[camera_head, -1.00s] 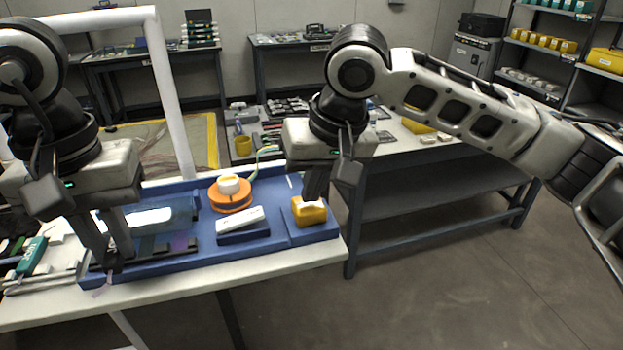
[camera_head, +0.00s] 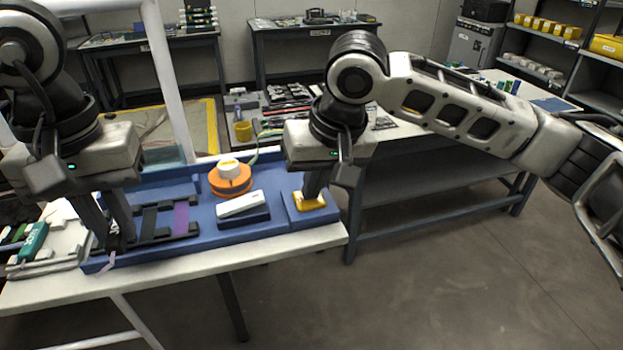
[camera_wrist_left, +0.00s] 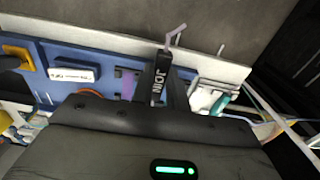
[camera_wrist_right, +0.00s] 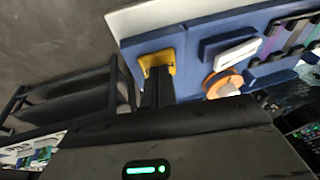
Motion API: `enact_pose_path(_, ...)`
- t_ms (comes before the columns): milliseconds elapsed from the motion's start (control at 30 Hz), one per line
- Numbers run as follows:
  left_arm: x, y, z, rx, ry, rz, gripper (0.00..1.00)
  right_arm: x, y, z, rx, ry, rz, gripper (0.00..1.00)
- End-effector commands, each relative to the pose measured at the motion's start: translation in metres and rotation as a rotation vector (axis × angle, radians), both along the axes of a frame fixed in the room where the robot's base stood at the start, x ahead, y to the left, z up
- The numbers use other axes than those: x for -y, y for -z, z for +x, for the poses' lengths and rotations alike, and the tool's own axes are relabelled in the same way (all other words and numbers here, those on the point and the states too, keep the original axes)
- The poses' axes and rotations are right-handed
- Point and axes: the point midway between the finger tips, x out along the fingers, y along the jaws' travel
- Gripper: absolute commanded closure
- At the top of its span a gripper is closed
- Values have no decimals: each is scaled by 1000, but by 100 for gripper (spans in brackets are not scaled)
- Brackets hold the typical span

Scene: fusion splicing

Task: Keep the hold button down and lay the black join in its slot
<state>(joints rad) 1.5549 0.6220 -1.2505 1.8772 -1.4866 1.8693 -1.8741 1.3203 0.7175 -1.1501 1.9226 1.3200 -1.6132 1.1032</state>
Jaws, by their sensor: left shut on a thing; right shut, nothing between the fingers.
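The yellow hold button (camera_head: 312,204) sits low on its blue base at the right end of the blue tray. My right gripper (camera_head: 310,192) is shut and empty, its tips pressed on the button, as the right wrist view (camera_wrist_right: 158,72) also shows. My left gripper (camera_head: 116,240) is shut on the black join (camera_wrist_left: 160,78), a small block lettered JOIN with a thin lilac fibre at its end. It is held over the left end of the black slotted rack (camera_head: 166,236). A purple strip (camera_head: 181,217) lies in the rack. The join's own slot is hidden or unclear.
A white block (camera_head: 241,204) on a blue stand and an orange spool (camera_head: 230,182) with a white top sit mid-tray. A pale translucent panel (camera_head: 165,157) stands behind the rack. A teal-and-white tool (camera_head: 34,241) lies left of the tray.

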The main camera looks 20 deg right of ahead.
Motion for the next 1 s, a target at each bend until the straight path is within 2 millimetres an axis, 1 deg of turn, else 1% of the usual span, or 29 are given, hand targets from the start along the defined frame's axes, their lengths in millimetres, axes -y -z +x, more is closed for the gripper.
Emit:
enact_pose_path(800,1,30,76,-1,0,0,100,0,1,0,-3,0,-1,100)
enact_pose_path(1000,0,34,86,-1,0,1,100,0,1,0,-3,0,-1,100)
